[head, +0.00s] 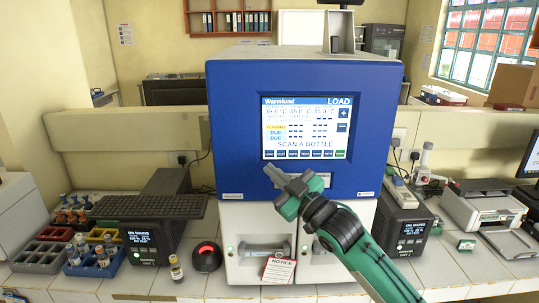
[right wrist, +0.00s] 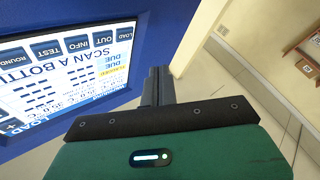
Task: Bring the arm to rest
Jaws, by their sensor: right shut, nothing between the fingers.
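My right gripper (head: 271,172) is in front of the incubator (head: 232,128), just below its lit touchscreen (head: 307,127), which reads "LOAD" and "SCAN A BOTTLE". Its fingers are shut with nothing between them. In the right wrist view the shut fingers (right wrist: 157,84) stick out past the dark bar of the hand, with the screen (right wrist: 68,68) to their left. I cannot tell whether the fingertips touch the front panel. My left gripper is not in view.
A single bottle (head: 176,268) stands on the bench beside a round scanner with a red glow (head: 206,256). Racks with bottles (head: 92,262) are at the left. A notice card (head: 278,270) is at the incubator's lower front. A printer (head: 482,208) stands at the right.

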